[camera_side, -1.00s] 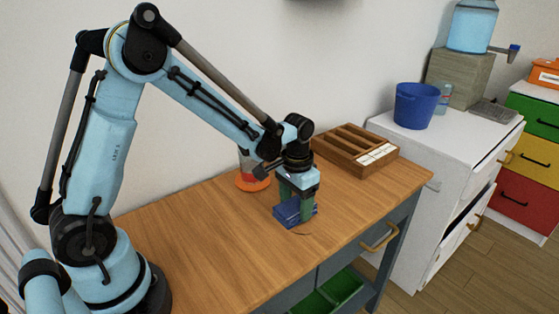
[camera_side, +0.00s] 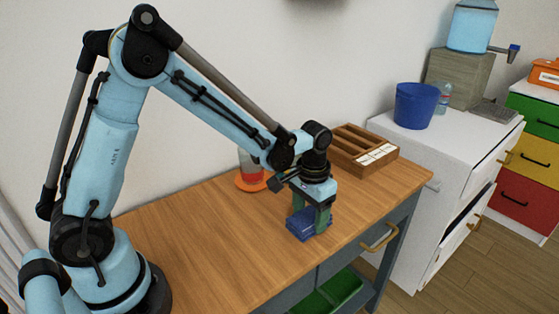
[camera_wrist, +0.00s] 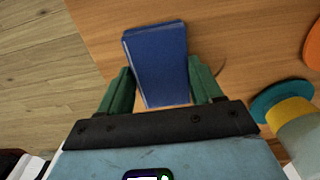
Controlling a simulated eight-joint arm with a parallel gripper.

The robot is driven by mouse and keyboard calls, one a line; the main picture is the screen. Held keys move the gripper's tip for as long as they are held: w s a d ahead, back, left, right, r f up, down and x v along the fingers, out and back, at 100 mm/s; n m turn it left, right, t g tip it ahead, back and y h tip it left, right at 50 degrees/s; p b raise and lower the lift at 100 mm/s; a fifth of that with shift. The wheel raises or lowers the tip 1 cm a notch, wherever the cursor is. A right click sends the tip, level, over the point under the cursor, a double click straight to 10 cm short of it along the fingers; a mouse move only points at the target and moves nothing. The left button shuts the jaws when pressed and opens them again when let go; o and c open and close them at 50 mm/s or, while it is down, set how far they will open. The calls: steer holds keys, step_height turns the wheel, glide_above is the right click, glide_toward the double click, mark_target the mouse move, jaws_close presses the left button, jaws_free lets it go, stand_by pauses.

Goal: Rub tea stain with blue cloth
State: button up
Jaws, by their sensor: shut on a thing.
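The blue cloth (camera_side: 299,226), a folded dark blue block, is at the wooden table's surface near its front edge. My gripper (camera_side: 313,218) points down with its green fingers shut on the cloth. In the wrist view the cloth (camera_wrist: 158,62) lies between the two fingers of my gripper (camera_wrist: 160,78) and extends beyond them. A thin dark curved mark, likely part of the tea stain (camera_wrist: 220,68), shows on the wood just right of the cloth. The rest of the stain is hidden. I cannot tell whether the cloth presses on the wood.
An orange-based cup-like thing (camera_side: 250,172) stands behind my gripper, partly hidden by my arm. A wooden compartment box (camera_side: 362,152) sits at the table's back right. A blue bucket (camera_side: 415,105) stands on the white cabinet. The table's left part is clear.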

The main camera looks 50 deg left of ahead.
steer(key=shift+a, duration=3.9)
steer(key=shift+w+a, duration=0.15)
steer(key=shift+w, duration=0.05)
steer(key=shift+d, duration=4.7)
steer(key=shift+a, duration=4.55)
steer(key=shift+a+r, duration=0.15)
step_height(320, 180, up, 8)
